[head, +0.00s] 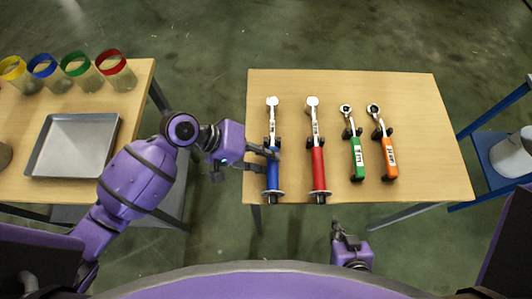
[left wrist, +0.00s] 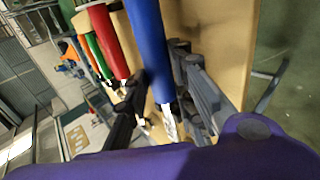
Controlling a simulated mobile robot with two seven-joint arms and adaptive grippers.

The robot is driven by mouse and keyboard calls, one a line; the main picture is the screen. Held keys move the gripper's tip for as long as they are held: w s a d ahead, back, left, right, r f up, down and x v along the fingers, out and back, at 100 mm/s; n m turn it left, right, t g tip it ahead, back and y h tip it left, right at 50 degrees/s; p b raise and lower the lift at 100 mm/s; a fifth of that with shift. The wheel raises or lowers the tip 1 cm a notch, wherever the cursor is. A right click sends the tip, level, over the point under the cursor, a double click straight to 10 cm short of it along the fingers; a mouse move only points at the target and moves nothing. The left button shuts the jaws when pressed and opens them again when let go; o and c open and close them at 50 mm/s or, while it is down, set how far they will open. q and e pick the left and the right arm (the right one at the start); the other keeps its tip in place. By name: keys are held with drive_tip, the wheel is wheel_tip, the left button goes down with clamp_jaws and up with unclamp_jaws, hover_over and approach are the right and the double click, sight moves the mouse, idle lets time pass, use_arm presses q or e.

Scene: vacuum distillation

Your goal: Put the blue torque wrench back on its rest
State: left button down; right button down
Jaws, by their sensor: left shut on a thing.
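The blue torque wrench (head: 272,172) is at the left end of the row of tools on the right table, its head toward the far edge and its blue handle toward me. My left gripper (head: 267,160) comes from the left and is shut on its handle. In the left wrist view the blue handle (left wrist: 150,45) runs between the two dark fingers (left wrist: 155,95). Its rest is largely hidden by the wrench and gripper, and I cannot tell whether they touch. My right gripper (head: 345,236) is below the table's near edge, away from the tools; its finger opening is unclear.
A red torque wrench (head: 318,168) lies just right of the blue one. A green ratchet (head: 357,157) and an orange ratchet (head: 389,156) lie further right. The left table holds a metal tray (head: 75,145) and several colour-rimmed cups. The table's far right is clear.

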use_arm(q)
drive_tip(key=c, duration=1.4)
unclamp_jaws()
drive_tip(key=shift+f, duration=0.2)
drive_tip(key=v, duration=1.2)
drive_tip(key=shift+r, duration=0.15)
